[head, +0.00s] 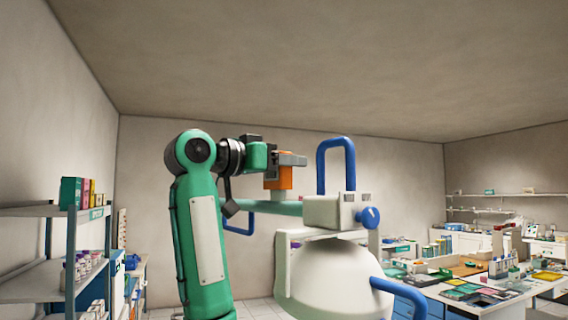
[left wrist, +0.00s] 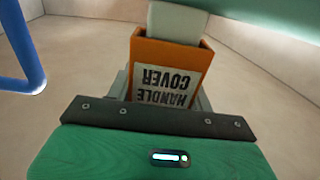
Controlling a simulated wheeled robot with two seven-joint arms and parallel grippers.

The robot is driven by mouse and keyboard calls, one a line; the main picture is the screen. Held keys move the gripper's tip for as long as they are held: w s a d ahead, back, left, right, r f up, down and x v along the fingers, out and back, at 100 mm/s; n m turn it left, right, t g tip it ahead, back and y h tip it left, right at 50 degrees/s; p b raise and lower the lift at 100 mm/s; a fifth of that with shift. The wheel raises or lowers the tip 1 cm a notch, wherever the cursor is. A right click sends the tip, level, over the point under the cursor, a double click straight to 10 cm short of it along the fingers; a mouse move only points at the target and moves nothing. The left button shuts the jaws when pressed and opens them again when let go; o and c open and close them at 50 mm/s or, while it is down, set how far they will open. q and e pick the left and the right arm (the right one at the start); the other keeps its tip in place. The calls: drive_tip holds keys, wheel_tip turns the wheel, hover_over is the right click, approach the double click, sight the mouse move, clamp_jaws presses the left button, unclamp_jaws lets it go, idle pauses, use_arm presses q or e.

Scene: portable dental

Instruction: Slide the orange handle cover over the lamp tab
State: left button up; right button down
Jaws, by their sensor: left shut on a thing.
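The orange handle cover (head: 284,180) is held in my left gripper (head: 291,161), left of the lamp's tall blue handle. In the left wrist view the cover (left wrist: 172,68) shows its "HANDLE COVER" label upside down, and the grey fingers of my left gripper (left wrist: 163,96) are shut on it. A pale block (left wrist: 177,22), which looks like the lamp tab, meets the cover's open end and appears to enter it. How deep it sits is hidden by the cover's front wall. My right gripper is not in view.
The white lamp dome (head: 335,275) and its blue handles (head: 336,145) stand right of my left arm. A blue bar (left wrist: 18,60) shows at the left of the wrist view. Shelves (head: 50,212) are at the left, and a cluttered bench (head: 480,290) is at the right.

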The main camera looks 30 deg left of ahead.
use_arm(q)
drive_tip(key=shift+f+b, duration=0.55)
drive_tip(key=shift+f, duration=0.1)
idle(0.4)
drive_tip(key=o, duration=1)
drive_tip(key=shift+o, duration=0.2)
drive_tip(key=shift+s+a+b, duration=0.25)
drive_tip(key=shift+s+b, duration=0.05)
drive_tip(key=shift+s, duration=0.2)
drive_tip(key=b+v, duration=0.4)
drive_tip(key=v, duration=0.8)
drive_tip(key=shift+s+a, duration=0.15)
drive_tip(key=shift+s, duration=0.2)
